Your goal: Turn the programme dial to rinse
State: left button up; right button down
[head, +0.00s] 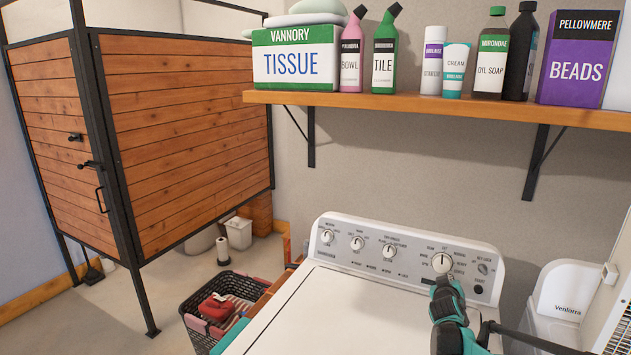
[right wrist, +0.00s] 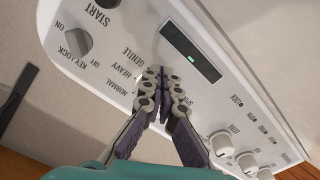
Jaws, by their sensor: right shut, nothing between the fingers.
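The large programme dial (head: 443,262) is a round white knob with a dark centre mark, right of centre on the washer's panel (head: 400,247). I cannot read its setting or make out a rinse label. My right gripper (head: 438,284) is just below the dial in the head view. In the right wrist view, my right gripper (right wrist: 163,74) has its fingertips together, in front of the panel, with nothing between them. The fingers hide the dial there; labels NORMAL, HEAVY and GENTLE show beside them. Whether the fingertips touch the dial I cannot tell. My left gripper is out of view.
Three smaller knobs (head: 357,243) line the panel's left part. A key lock knob (right wrist: 78,44) and a display (right wrist: 191,51) show in the wrist view. A shelf (head: 420,113) with bottles and boxes hangs above. A laundry basket (head: 197,323) stands left of the washer.

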jog(key=shift+d+r, duration=0.5)
dwell(0.4)
jog(key=shift+s+d+f, duration=0.2)
jog(key=shift+s, duration=0.1)
jog(key=p+v, duration=0.1)
jog(key=v, duration=0.5)
dwell(0.4)
